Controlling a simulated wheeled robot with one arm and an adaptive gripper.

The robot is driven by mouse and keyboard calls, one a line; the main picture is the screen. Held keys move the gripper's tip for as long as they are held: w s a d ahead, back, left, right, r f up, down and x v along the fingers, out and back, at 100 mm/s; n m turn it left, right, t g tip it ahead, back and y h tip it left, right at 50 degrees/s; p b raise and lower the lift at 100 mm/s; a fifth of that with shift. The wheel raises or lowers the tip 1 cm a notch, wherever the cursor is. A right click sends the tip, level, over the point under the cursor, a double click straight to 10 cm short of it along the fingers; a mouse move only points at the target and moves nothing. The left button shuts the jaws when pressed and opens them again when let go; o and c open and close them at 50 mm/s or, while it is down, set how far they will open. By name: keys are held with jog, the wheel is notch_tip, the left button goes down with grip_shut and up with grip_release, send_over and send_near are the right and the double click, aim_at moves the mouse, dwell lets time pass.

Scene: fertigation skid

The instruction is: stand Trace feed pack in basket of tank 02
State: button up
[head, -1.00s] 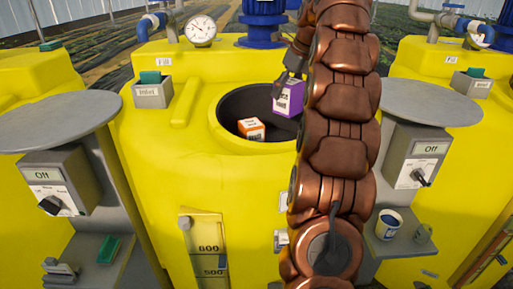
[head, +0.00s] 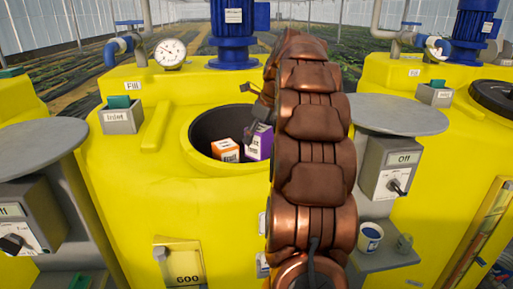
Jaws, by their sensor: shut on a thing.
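A purple and white pack (head: 261,142) is in the round opening of the yellow middle tank (head: 135,185). Its print is too small to read, so I cannot confirm it is the Trace feed pack. My gripper (head: 258,108) is shut on its top; my arm hides part of the grip and the pack's right side. An orange and white pack (head: 225,150) stands close on its left in the same opening. The basket itself and the pack's underside are hidden by the rim, so I cannot tell whether the pack rests on anything.
A pressure gauge (head: 170,53) and a blue motor (head: 236,32) stand behind the opening. A grey inlet box (head: 121,117) is at left. To the right are a round grey plate (head: 388,115), a switch box (head: 395,172) and a cup (head: 370,236) on a shelf.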

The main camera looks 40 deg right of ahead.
aim_at(265, 129)
jog(key=shift+f+p, duration=0.45)
jog(key=shift+f, duration=1.85)
jog(key=o, duration=1.6)
jog(key=shift+f, duration=0.15)
jog(key=shift+b+v, duration=1.3)
jog(key=shift+v, duration=4.85)
